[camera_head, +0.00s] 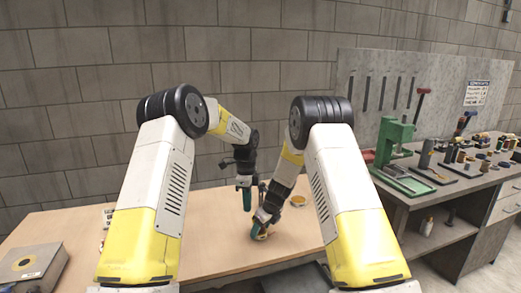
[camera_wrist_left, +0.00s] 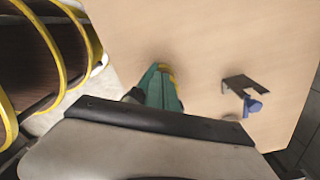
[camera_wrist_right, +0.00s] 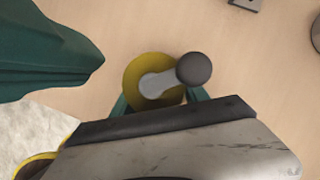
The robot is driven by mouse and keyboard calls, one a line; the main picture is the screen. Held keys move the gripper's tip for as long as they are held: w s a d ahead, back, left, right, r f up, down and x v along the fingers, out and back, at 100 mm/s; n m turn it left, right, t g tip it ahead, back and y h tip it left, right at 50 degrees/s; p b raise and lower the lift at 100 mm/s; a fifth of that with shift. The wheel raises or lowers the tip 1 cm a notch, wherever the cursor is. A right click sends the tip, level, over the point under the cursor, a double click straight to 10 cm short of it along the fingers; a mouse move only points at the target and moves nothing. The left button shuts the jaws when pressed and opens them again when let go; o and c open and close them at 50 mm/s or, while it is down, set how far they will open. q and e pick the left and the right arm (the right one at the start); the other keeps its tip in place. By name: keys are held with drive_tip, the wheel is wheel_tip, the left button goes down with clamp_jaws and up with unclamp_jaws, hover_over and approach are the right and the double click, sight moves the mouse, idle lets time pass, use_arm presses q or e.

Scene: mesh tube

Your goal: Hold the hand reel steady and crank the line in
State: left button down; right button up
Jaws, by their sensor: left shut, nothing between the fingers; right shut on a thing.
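The hand reel, a yellow drum (camera_wrist_right: 150,68) with a light grey crank arm and a dark round knob (camera_wrist_right: 194,68), lies between the green fingers of my right gripper (camera_wrist_right: 158,100). In the head view, my right gripper (camera_head: 263,222) is low at the table, with a little of the yellow reel (camera_head: 262,236) showing under it. My left gripper (camera_head: 247,200) is shut and empty, pointing down just left of and above the right one. Its green fingers (camera_wrist_right: 50,55) show left of the reel, apart from the knob. In the left wrist view, the left fingers (camera_wrist_left: 160,90) partly cover something yellow.
The wooden table (camera_head: 200,225) is mostly bare around the grippers. A round yellowish item (camera_head: 298,200) lies to the right. A blue-handled dark piece (camera_wrist_left: 252,105) is near the table edge. A grey box (camera_head: 32,265) is at front left; a tool bench (camera_head: 440,185) stands right.

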use_arm(q)
drive_tip(key=shift+w, duration=0.25)
idle(0.4)
drive_tip(key=shift+w+d, duration=0.15)
drive_tip(key=shift+w, duration=0.5)
drive_tip(key=shift+w+d, duration=0.15)
drive_tip(key=shift+w, duration=0.5)
drive_tip(key=shift+w+d, duration=0.1)
drive_tip(key=shift+w, duration=0.05)
wheel_tip(320, 180, up, 6)
drive_tip(key=shift+w+a, duration=0.25)
drive_tip(key=shift+a, duration=0.1)
idle(0.6)
drive_tip(key=shift+s, duration=0.1)
